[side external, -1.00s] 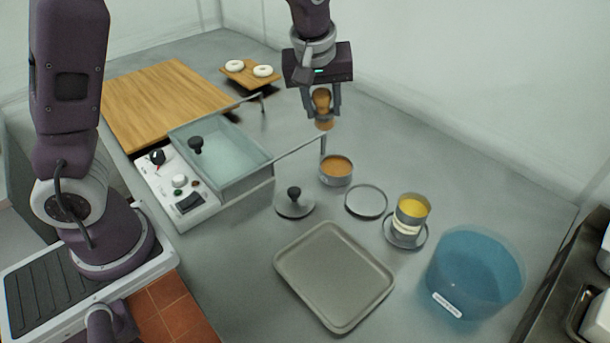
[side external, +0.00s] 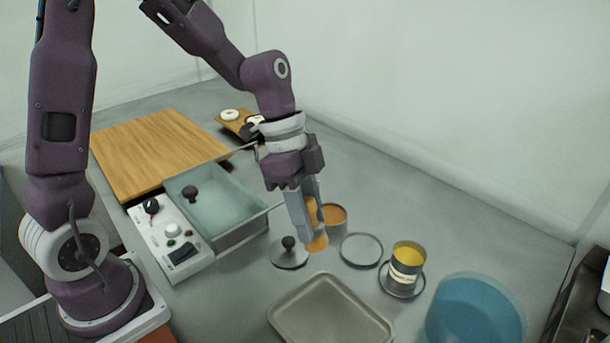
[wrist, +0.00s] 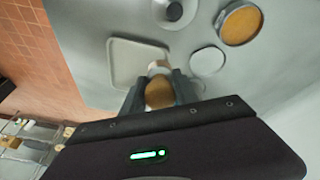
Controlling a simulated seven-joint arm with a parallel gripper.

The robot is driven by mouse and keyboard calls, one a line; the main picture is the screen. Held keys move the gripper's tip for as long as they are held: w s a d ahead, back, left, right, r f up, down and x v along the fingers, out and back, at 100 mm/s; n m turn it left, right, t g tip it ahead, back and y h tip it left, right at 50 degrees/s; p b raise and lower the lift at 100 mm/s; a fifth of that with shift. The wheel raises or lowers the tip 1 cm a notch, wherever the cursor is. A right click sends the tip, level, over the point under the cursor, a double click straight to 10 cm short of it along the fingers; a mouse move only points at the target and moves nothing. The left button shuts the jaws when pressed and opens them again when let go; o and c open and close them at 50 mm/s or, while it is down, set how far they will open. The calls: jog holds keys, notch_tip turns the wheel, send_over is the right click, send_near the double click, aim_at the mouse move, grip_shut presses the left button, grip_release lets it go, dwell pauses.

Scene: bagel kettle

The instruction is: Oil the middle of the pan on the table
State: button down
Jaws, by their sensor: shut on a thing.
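The pan (side external: 330,312) is a shallow grey rectangular tray lying empty on the table at the front centre. It also shows in the wrist view (wrist: 126,58). My gripper (side external: 312,222) is shut on a brush (side external: 317,243) with an orange-brown handle and end, pointing down. The brush (wrist: 158,92) also shows between the fingers in the wrist view. It is above the table, behind the pan, apart from the pan's surface. A tin with yellow content (side external: 408,254), perhaps oil, stands on a round saucer right of the pan.
A tin with orange content (side external: 334,214) stands close behind my gripper. A black-knobbed lid (side external: 289,255) and a round ring-like plate (side external: 361,251) lie behind the pan. A blue tub (side external: 475,312) is at right, the glass-sided kettle (side external: 222,208) at left.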

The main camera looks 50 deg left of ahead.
jog(key=s+d+m+g+y, duration=0.1)
jog(key=s+d+m+g, duration=0.2)
jog(key=s+d+m, duration=0.55)
jog(key=shift+m, duration=0.95)
jog(key=shift+w+a+f, duration=0.25)
jog(key=shift+a+f, duration=0.3)
jog(key=shift+f, duration=0.8)
jog(key=shift+w+a+f, duration=0.2)
jog(key=shift+a+f, duration=0.35)
jog(key=shift+f, duration=0.85)
jog(key=shift+w+a+f, duration=0.25)
jog(key=shift+a+f, duration=0.3)
jog(key=shift+f, duration=0.8)
jog(key=shift+d+f, duration=0.2)
jog(key=shift+d, duration=5)
jog(key=shift+r, duration=0.15)
jog(key=shift+a, duration=0.45)
jog(key=shift+w+a, duration=0.2)
jog(key=shift+a, duration=4.65)
jog(key=shift+w+d, duration=0.1)
jog(key=shift+w, duration=0.3)
jog(key=shift+d, duration=5.2)
jog(key=shift+a, duration=5.3)
notch_tip(320, 180, up, 8)
